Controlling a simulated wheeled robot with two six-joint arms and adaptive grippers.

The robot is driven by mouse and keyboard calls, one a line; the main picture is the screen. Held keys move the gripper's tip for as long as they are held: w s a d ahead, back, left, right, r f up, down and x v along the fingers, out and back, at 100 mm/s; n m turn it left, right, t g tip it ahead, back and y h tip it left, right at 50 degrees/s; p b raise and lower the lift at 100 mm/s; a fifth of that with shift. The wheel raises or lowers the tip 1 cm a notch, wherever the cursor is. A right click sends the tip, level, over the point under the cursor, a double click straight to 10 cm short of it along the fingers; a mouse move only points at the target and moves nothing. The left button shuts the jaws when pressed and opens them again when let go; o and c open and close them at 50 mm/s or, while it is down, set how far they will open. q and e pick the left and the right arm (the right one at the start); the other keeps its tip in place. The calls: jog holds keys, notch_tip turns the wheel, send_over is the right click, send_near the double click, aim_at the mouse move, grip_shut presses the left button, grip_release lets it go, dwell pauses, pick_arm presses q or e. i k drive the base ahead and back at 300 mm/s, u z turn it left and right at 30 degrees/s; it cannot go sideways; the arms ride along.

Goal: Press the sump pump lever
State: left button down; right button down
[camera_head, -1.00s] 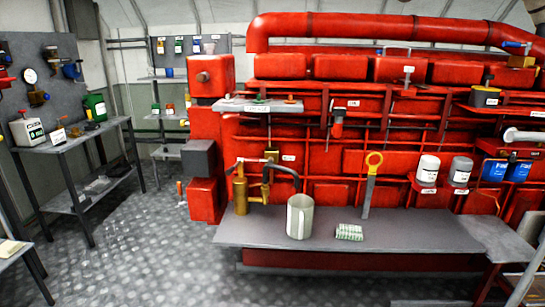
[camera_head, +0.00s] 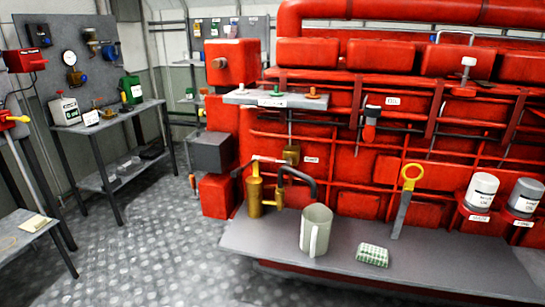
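A brass hand pump (camera_head: 254,196) stands at the left end of the grey bench ledge (camera_head: 380,263), against the red engine. A thin bar that looks like its lever (camera_head: 270,160) runs roughly level above it, towards a small brass block (camera_head: 291,154). A small white label (camera_head: 311,160) is beside the block; I cannot read it. A dark curved hose (camera_head: 301,175) bends from the pump towards a pale jug (camera_head: 316,230) standing upright in front. Neither of my grippers shows in this view.
A yellow-ringed dipstick (camera_head: 405,198) and a checked cloth (camera_head: 372,255) are to the jug's right. White and grey canisters (camera_head: 481,192) (camera_head: 524,197) sit farther right. A side table (camera_head: 112,167) with cans stands at left. The patterned floor (camera_head: 155,245) between is clear.

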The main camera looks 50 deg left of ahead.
aim_at(237, 171)
jog(key=u, duration=0.45)
jog(key=i, duration=0.8)
jog(key=u, duration=0.8)
